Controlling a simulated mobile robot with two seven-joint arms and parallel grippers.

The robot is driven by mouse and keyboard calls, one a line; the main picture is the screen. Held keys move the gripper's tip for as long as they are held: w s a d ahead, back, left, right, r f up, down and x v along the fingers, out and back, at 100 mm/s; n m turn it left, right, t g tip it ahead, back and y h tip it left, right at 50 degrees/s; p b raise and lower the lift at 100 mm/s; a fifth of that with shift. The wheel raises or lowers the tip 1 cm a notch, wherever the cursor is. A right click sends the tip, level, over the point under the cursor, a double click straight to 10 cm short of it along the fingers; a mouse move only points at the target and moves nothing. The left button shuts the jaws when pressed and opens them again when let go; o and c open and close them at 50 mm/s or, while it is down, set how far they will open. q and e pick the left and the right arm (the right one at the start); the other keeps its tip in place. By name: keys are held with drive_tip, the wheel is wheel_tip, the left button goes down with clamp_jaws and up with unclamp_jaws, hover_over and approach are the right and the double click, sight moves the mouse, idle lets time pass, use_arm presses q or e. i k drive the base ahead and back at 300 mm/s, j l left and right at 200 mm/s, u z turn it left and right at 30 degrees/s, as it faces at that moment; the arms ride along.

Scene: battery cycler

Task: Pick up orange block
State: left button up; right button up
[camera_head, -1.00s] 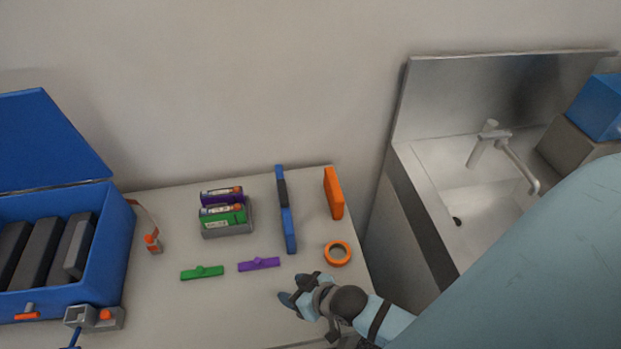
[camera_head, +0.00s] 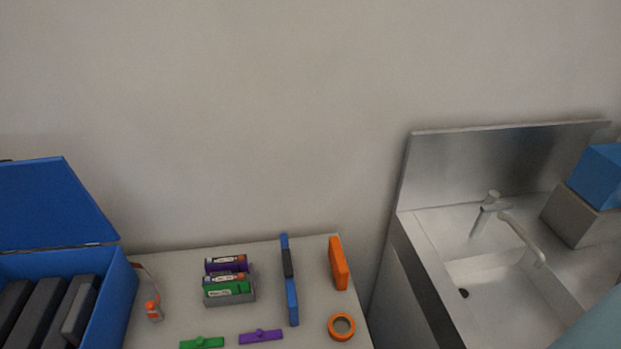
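The orange block (camera_head: 339,264) is a flat rectangular piece standing on the table near its right edge, to the right of a long blue and black bar (camera_head: 290,290). Nothing touches it that I can see. An orange ring (camera_head: 341,326) lies just in front of it. Neither of my grippers shows in the head view now, so whether they hold anything is hidden. A pale blue part of my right arm fills the lower right corner.
A battery holder (camera_head: 230,296) with batteries stands mid-table. Green (camera_head: 201,342) and purple (camera_head: 261,336) pieces lie in front. An open blue case (camera_head: 112,300) is at left. A sink (camera_head: 500,290) with a tap (camera_head: 493,205) stands right, beyond a gap.

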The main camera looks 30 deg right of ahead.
sight(336, 257)
drive_tip(key=z, duration=1.2)
